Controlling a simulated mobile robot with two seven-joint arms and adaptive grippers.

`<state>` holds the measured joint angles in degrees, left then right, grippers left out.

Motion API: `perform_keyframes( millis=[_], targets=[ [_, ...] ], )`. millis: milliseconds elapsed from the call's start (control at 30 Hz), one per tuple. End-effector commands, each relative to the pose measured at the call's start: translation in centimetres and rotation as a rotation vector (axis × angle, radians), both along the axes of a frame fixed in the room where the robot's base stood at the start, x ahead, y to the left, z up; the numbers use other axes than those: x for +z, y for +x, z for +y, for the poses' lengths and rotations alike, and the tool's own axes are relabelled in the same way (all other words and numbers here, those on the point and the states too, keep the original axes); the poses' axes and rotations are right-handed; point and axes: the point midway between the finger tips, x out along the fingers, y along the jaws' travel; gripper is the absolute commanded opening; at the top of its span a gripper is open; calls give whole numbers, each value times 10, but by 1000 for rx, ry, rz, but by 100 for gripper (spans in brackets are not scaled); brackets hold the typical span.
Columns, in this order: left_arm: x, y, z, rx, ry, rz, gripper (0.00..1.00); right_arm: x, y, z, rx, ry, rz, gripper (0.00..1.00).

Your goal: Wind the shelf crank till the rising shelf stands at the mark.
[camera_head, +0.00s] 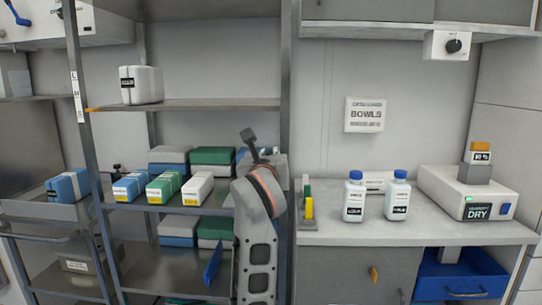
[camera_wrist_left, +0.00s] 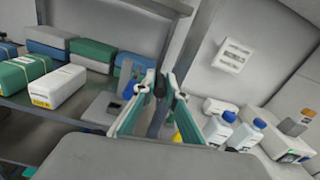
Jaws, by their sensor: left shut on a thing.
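The shelf crank (camera_wrist_left: 160,88) shows only as a dark handle between the fingers of my left gripper (camera_wrist_left: 155,104) in the left wrist view. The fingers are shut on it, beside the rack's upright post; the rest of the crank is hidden. In the head view my own arm covers most of the gripper and crank. The rising shelf (camera_head: 200,105) is level and carries a white container. An orange pointer (camera_head: 92,110) at its left end stands beside the lower end of the lettered mark strip (camera_head: 77,95), below the M. My right gripper is not in view.
A lower shelf (camera_head: 160,208) holds several boxes (camera_head: 165,187). On the counter to the right stand two blue-capped bottles (camera_head: 354,197) and a white DRY unit (camera_head: 470,195). A blue drawer (camera_head: 460,278) sticks out below. A tray cart (camera_head: 45,212) stands at the left.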

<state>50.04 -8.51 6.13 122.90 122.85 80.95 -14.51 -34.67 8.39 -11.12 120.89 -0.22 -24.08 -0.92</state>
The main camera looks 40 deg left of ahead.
Motion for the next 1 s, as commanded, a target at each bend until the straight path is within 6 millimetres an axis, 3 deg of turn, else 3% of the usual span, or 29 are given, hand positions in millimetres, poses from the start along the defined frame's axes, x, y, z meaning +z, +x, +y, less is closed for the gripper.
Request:
perform_keyframes(
  millis=[67,300,667,700,767,1000],
  targets=[
    [-10,0,2,0,-75,-41,0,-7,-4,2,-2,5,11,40],
    [-19,-2,5,1,-270,-160,0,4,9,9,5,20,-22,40],
    [-17,-3,5,1,-304,-183,0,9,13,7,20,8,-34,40],
    [-17,-3,5,1,-303,-182,14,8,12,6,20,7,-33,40],
    [-17,-3,5,1,-303,-182,29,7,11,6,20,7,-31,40],
    [-16,-3,5,1,-302,-183,29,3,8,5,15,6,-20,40]
  ],
)
